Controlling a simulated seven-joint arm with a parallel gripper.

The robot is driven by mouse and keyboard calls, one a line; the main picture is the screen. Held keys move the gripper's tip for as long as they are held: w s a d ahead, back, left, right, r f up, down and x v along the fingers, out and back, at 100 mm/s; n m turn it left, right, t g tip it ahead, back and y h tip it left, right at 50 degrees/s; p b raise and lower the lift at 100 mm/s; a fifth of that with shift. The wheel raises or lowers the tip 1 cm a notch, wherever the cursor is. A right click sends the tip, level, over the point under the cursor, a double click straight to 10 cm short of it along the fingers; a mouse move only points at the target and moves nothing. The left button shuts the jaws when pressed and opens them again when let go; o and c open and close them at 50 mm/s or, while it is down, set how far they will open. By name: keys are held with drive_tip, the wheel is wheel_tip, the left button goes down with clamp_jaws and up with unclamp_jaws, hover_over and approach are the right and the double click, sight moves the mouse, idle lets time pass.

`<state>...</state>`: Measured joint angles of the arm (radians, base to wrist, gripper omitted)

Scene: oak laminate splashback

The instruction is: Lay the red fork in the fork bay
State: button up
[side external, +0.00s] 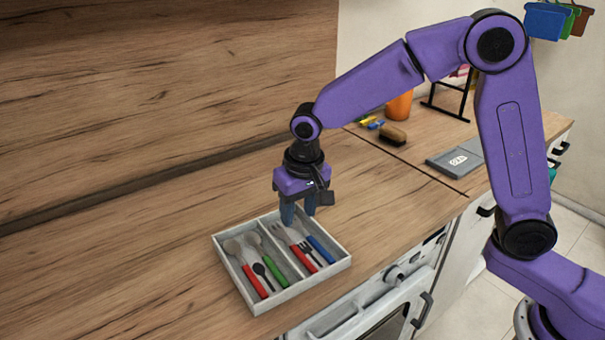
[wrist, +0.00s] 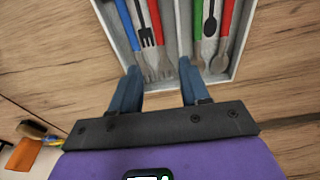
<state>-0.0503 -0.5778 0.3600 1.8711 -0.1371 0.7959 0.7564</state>
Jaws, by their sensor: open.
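The red fork (side external: 303,259) lies in the right bay of the white cutlery tray (side external: 256,308), beside a small black fork (side external: 310,253) and a blue-handled fork (side external: 321,249). In the wrist view the red fork (wrist: 155,20) has its grey tines toward me. My gripper (side external: 299,216) is over the tray's back edge, by the fork heads. In the wrist view its blue fingers (wrist: 159,69) are apart with nothing held between them. The fingers hide part of the tray's back rim in the side view.
The tray's left bay holds a red spoon (side external: 254,282), a small black spoon (side external: 263,276) and a green spoon (side external: 274,270). A brush (side external: 393,135), an orange cup (side external: 398,107) and a grey scale (side external: 455,161) stand farther back. The counter left of the tray is clear.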

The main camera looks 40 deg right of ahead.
wheel_tip(320, 180, up, 10)
drive_tip(key=s, duration=0.1)
drive_tip(key=shift+s+f, duration=0.25)
idle(0.4)
drive_tip(key=s+d+f+n, duration=0.2)
drive_tip(key=s+d+n, duration=0.2)
drive_tip(key=s, duration=0.5)
drive_tip(key=s+d+f+n+g, duration=0.1)
drive_tip(key=s+d+n, duration=0.3)
drive_tip(key=s, duration=0.5)
drive_tip(key=s+d+f+n, duration=0.3)
drive_tip(key=s+d+n, duration=0.2)
drive_tip(key=s+d, duration=0.3)
drive_tip(key=shift+s+f+g+y, duration=0.3)
drive_tip(key=shift+s+f, duration=0.05)
drive_tip(key=shift+s, duration=0.3)
